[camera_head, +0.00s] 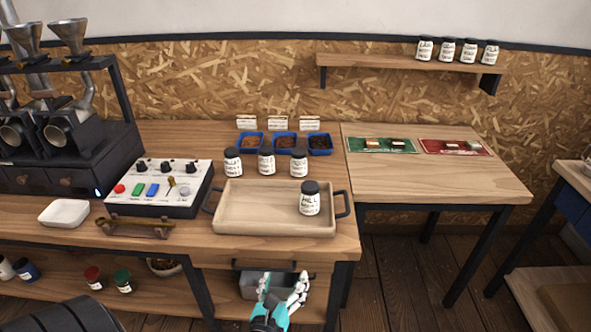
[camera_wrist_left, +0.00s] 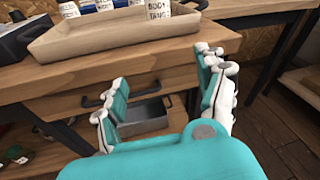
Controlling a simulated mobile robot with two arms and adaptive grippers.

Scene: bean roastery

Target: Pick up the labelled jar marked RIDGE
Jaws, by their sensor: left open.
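Several white-labelled jars with black lids are in the head view; I cannot read RIDGE on any of them. Three jars stand in a row behind the tray: a left one (camera_head: 233,163), a middle one (camera_head: 266,162) and a right one (camera_head: 299,165). Their labels are too small to read. My left gripper (camera_head: 284,284) is open and empty in front of the bench, below the tray. It also shows in the left wrist view (camera_wrist_left: 157,88). My right gripper is not in view.
A wall shelf (camera_head: 395,61) holds several similar jars (camera_head: 447,49). Blue bean trays (camera_head: 285,146) stand behind the row. A control box (camera_head: 160,190) is left of the tray. The side table (camera_head: 440,180) has clear room at its front.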

